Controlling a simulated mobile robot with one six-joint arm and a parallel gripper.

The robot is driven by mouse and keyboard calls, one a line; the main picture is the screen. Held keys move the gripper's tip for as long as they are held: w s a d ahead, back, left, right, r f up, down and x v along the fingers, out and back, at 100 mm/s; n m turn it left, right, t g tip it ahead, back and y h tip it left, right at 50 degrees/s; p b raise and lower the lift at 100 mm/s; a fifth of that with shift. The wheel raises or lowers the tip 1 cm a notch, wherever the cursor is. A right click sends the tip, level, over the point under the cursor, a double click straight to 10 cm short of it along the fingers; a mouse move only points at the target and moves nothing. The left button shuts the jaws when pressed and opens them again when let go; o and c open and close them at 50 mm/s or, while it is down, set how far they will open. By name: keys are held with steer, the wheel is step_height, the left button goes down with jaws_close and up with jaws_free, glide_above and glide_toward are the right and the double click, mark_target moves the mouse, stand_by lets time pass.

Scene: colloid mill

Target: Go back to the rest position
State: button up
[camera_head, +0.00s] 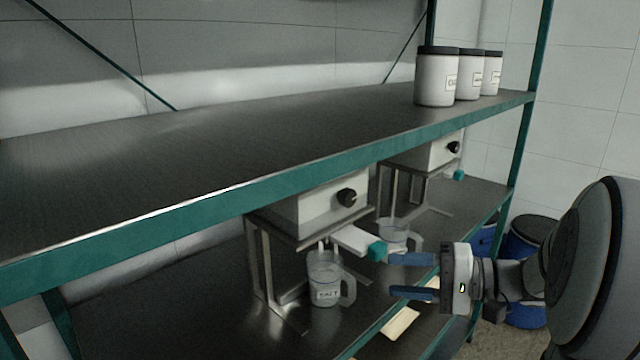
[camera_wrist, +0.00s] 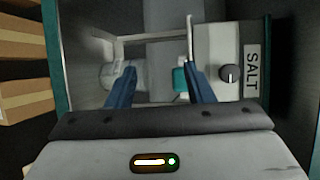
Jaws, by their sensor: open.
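My gripper (camera_head: 412,276) is open and empty at the shelf's front edge, its two blue fingers pointing left. In the wrist view my gripper (camera_wrist: 156,88) has its fingers apart, with the teal tip (camera_wrist: 180,80) of a dispenser lever showing between and beyond them. In the head view this teal-tipped lever (camera_head: 376,250) sits just left of the upper finger; I cannot tell whether they touch. It belongs to the nearer white dispenser (camera_head: 318,210), which has a black knob. The dispenser carries a SALT label (camera_wrist: 251,70) in the wrist view. A clear jug (camera_head: 325,285) labelled SALT stands below it.
A second dispenser (camera_head: 425,153) and jug (camera_head: 395,232) stand farther back on the lower shelf. The upper shelf (camera_head: 200,150) has a teal edge and holds white jars (camera_head: 436,82) at the far right. Blue barrels (camera_head: 525,240) stand on the floor behind my arm.

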steer(key=s+a+f+n+g+h, duration=0.1)
steer(key=s+a+f+g+h, duration=0.3)
steer(key=s+a, duration=0.15)
steer(key=s+d+f+n+h, duration=0.2)
steer(key=s+f+n+h, duration=0.2)
steer(key=h, duration=0.7)
steer(key=shift+s+f, duration=0.9)
steer(key=shift+s, duration=0.5)
steer(key=shift+c, duration=0.6)
